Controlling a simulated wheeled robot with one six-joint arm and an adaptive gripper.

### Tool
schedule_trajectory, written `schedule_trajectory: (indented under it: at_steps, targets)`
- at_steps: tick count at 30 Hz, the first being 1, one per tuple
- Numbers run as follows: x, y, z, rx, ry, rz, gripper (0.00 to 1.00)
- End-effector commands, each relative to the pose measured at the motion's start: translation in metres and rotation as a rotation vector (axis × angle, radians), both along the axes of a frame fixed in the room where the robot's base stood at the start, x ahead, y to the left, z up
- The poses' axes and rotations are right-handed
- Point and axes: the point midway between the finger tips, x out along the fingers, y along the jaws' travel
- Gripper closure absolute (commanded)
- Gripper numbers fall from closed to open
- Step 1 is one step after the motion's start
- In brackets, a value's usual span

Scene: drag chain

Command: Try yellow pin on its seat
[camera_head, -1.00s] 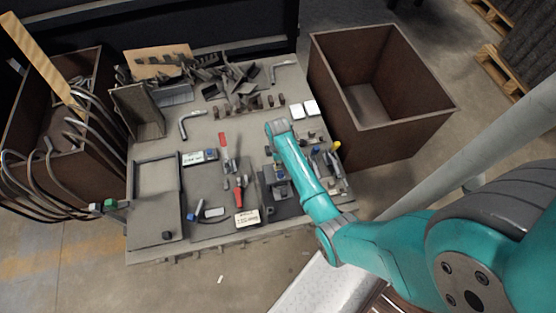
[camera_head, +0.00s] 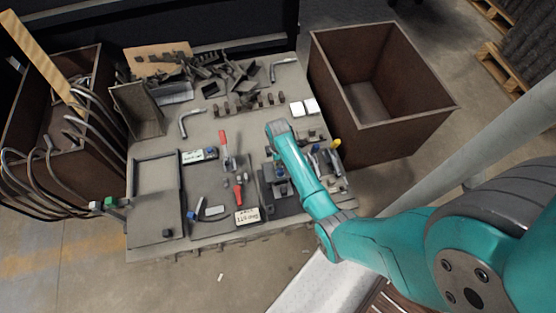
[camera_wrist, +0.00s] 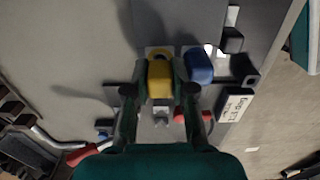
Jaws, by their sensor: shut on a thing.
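The yellow pin (camera_wrist: 159,80) is in the middle of the wrist view, between the two fingers of my gripper (camera_wrist: 160,74), which is shut on it. A blue pin or block (camera_wrist: 198,66) stands close on its right. A light grey block (camera_wrist: 158,52) shows just behind the yellow pin, and a small grey piece (camera_wrist: 161,118) lies in front of it. The pin's lower end is hidden, so I cannot tell whether it touches a seat. In the head view my arm covers the gripper and the held pin.
A red-handled tool (camera_head: 239,194) and a white label block (camera_head: 247,216) lie on the grey table (camera_head: 205,228). A yellow-tipped item (camera_head: 335,144) is right of my arm. Brown bins stand left (camera_head: 22,130) and right (camera_head: 395,140). Dark parts crowd the table's back.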

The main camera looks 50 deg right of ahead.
Motion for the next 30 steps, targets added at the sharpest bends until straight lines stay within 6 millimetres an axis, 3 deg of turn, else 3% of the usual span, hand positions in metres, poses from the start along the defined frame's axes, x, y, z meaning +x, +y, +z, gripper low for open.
schedule_trajectory:
  at_steps: [30]
  targets:
    - [0.000,0.000,-0.014,-0.001,-0.001,0.000,1.00]
